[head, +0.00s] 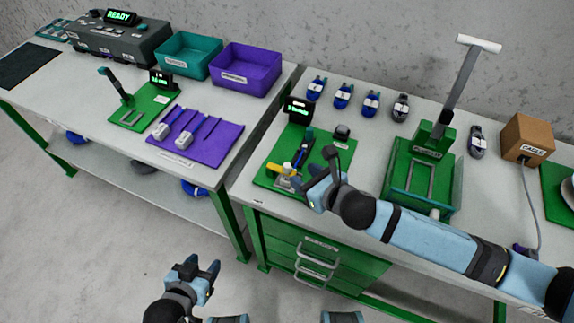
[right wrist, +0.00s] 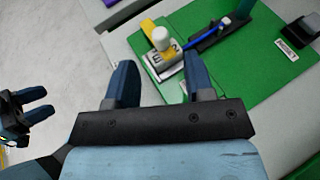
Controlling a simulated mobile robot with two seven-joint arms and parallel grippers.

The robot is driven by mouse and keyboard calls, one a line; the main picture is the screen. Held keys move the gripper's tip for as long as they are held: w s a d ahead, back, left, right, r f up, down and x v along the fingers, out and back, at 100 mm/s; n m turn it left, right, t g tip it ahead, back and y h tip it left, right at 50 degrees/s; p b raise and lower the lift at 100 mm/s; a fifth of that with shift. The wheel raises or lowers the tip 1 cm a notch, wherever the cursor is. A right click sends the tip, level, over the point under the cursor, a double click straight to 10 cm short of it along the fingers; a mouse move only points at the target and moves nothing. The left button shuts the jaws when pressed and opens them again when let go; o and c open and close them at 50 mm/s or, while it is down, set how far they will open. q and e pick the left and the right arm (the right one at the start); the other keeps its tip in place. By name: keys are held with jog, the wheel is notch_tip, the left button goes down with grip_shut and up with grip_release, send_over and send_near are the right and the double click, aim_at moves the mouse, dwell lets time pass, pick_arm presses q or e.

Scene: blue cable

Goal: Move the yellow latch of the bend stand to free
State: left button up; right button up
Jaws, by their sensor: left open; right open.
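The bend stand is a green board (head: 262,178) on the right-hand table, with a small lit display at its back. Its yellow latch (head: 274,168) lies near the front left of the board; it also shows in the right wrist view (right wrist: 149,26), beside a pale round knob and a lettered plate. A blue cable piece (right wrist: 205,45) lies in a dark holder just right of the knob. My right gripper (head: 312,190) is open at the board's front edge. In its wrist view the fingers point toward the latch, apart from it. My left gripper (head: 198,268) is open and empty over the floor.
A green press with a tall lever (head: 448,100) stands right of the bend stand, behind my right arm. Several blue cable coils (head: 343,95) lie along the back. A cardboard cable box (head: 527,137) is further right. A gap separates the two tables.

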aim_at(289, 166)
jog(key=x, duration=0.7)
jog(key=shift+w+a+f, duration=0.15)
jog(key=shift+w+a, duration=0.05)
jog(key=shift+w, duration=0.05)
grip_shut()
jog(key=shift+w, duration=0.1)
